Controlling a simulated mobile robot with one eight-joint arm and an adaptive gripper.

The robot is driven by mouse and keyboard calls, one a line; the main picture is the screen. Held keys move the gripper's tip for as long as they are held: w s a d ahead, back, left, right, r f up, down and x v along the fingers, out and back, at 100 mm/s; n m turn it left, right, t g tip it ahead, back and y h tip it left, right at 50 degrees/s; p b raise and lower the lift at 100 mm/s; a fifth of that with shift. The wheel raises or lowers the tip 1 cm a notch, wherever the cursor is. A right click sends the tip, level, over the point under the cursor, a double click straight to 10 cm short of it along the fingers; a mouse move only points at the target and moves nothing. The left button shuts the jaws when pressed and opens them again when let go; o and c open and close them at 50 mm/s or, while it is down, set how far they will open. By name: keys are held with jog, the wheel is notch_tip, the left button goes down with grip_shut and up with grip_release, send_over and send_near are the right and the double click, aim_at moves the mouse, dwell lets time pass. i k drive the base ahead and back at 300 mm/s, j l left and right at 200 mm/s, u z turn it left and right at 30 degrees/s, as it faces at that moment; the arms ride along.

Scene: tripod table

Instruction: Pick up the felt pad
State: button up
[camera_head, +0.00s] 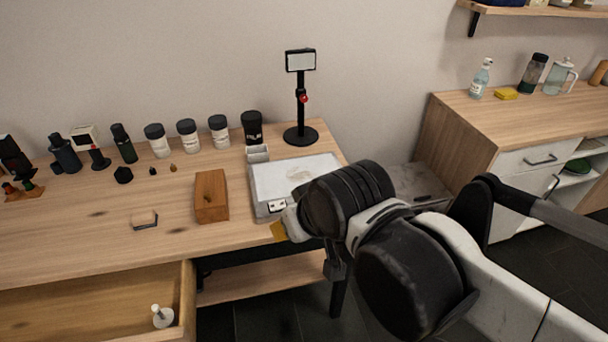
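A small flat tan piece with a dark edge (145,217) lies on the wooden table (110,240), left of a brown wooden block. It may be the felt pad, but I cannot tell for sure. A small yellow-tan piece (279,231) shows at the table's front edge, beside my arm; I cannot tell what it is. My arm reaches in from the right, over the table's right front corner. Its wrist hides most of my gripper, and the fingertips cannot be made out.
The brown block (211,196) and a pale tray-like device (292,176) stand mid-table and right. Jars (187,134) and a black stand (301,105) line the back. The open drawer (95,305) holds a white peg (162,316). A cabinet (500,125) is at right.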

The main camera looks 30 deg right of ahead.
aim_at(147, 218)
jog(key=i+j+z, duration=0.2)
jog(key=j+z, duration=0.25)
jog(key=j, duration=0.3)
jog(key=j+z, duration=0.45)
jog(key=j, duration=0.35)
jog(key=j+z, duration=0.45)
jog(key=j, duration=0.35)
